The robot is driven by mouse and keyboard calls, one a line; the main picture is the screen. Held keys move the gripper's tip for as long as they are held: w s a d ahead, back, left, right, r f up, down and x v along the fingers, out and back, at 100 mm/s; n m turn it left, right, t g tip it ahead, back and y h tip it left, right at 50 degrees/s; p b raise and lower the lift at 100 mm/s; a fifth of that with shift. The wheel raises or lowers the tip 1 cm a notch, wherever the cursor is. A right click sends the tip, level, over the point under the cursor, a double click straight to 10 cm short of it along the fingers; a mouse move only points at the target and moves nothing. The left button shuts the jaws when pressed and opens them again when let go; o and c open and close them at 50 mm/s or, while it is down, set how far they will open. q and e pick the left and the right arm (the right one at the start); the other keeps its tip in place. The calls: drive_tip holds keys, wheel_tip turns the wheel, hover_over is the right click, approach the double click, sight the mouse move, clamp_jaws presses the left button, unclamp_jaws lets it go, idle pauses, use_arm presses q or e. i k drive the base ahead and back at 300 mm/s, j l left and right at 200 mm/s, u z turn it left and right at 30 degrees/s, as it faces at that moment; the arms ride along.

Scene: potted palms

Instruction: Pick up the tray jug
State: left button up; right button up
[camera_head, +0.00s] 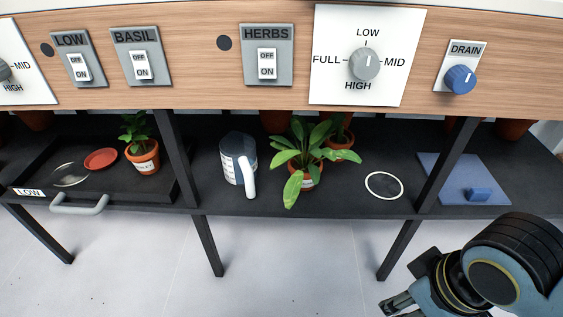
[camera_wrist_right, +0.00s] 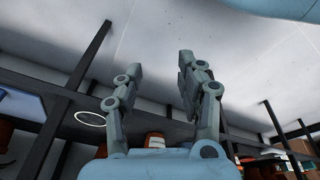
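The jug (camera_head: 231,161), dark blue-grey with white markings and a pale handle (camera_head: 249,178), stands upright on the dark lower shelf (camera_head: 340,203), left of the leafy plants. My right gripper (camera_head: 394,304) is low at the right in the head view, in front of the shelf and well apart from the jug. In the right wrist view its two fingers (camera_wrist_right: 160,70) are spread, with nothing between them. I cannot make out the jug in that view. My left gripper is not in view.
Potted plants (camera_head: 297,158) stand just right of the jug. A white ring (camera_head: 384,186) and a blue mat (camera_head: 462,178) lie farther right. A black tray (camera_head: 120,192) with a handle holds a small potted plant (camera_head: 143,156) and a red saucer (camera_head: 101,159). Shelf legs flank the jug's bay; a control panel overhangs.

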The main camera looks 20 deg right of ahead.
sight(238, 149)
drive_tip(key=i+j+z, duration=0.15)
drive_tip(key=j+z, duration=0.3)
drive_tip(key=j, duration=0.15)
drive_tip(key=j+z, duration=0.45)
drive_tip(key=j, duration=0.15)
drive_tip(key=j+z, duration=0.15)
drive_tip(key=j, duration=1.25)
drive_tip(key=k, duration=0.05)
